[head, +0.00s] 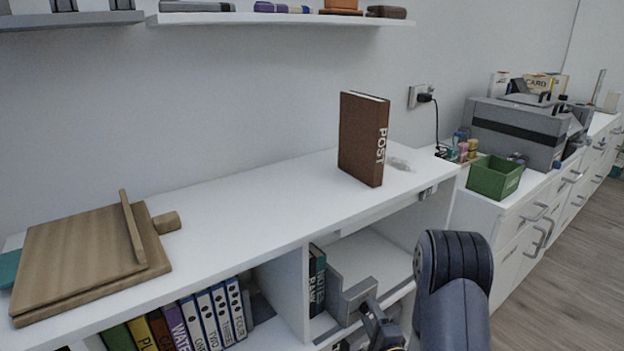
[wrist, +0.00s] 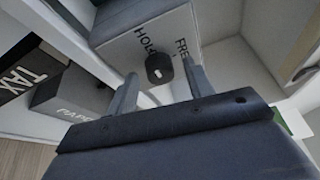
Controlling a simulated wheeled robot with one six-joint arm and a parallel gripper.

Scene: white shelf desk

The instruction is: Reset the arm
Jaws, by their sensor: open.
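In the wrist view my gripper (wrist: 162,75) is open, with its two fingers spread apart. Nothing is clearly held between them. A grey box (wrist: 125,45) with black lettering, partly reading FREE, lies beyond the fingers. A round black knob (wrist: 159,68) shows between the fingertips; I cannot tell whether a finger touches it. In the head view my dark arm (head: 455,285) rises at the lower right in front of the desk's open shelf. The gripper there is low by the compartment and hard to make out.
A brown POST book (head: 362,140) stands on the white desk top (head: 270,205). A wooden board (head: 80,255) lies at its left. Several binders (head: 200,318) fill the shelf below. A green bin (head: 495,177) and grey printer (head: 515,130) stand at right. The desk's middle is clear.

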